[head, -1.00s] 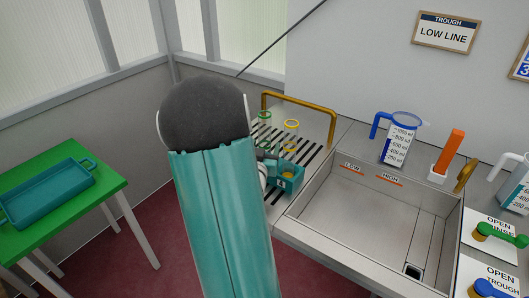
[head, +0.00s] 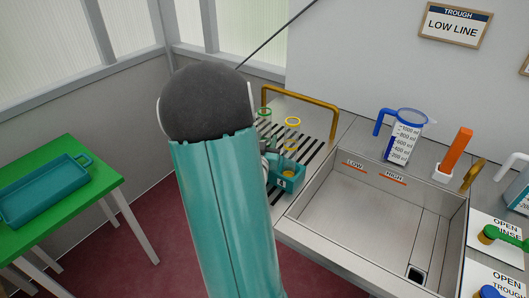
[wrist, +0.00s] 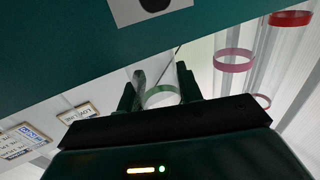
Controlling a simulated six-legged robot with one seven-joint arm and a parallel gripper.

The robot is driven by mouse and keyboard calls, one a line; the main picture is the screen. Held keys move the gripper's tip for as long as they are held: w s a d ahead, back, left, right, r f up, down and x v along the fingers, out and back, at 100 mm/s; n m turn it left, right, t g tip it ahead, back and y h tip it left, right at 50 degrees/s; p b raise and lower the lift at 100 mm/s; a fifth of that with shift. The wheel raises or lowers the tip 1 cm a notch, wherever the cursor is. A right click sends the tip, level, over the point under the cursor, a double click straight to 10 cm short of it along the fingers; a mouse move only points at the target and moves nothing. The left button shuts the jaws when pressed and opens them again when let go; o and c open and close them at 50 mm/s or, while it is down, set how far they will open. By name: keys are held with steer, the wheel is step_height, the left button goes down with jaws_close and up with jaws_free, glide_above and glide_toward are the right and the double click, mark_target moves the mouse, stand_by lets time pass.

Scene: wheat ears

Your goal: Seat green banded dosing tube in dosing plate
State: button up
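The green banded tube (head: 264,112) is clear with a green ring at its rim. In the head view it shows beside my arm, its lower part hidden. In the wrist view my gripper (wrist: 160,92) has one finger on each side of the green banded tube (wrist: 162,97), closed about it. A teal block (head: 290,178) with a white label, apparently the dosing plate, stands just right of my gripper. A clear yellow banded tube (head: 292,122) rises from it. A large teal surface (wrist: 60,50) close to the camera, probably this block, fills the wrist view's upper left.
A slatted counter (head: 313,150) with a brass rail (head: 300,100) lies around the block. A steel trough (head: 375,215) is to the right, with a blue jug (head: 403,140) behind it. Pink (wrist: 233,62) and red (wrist: 290,18) bands show in the wrist view. A green table (head: 100,190) stands left.

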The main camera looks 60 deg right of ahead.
steer(key=c, duration=0.3)
step_height(320, 180, up, 18)
stand_by(0.8)
stand_by(0.4)
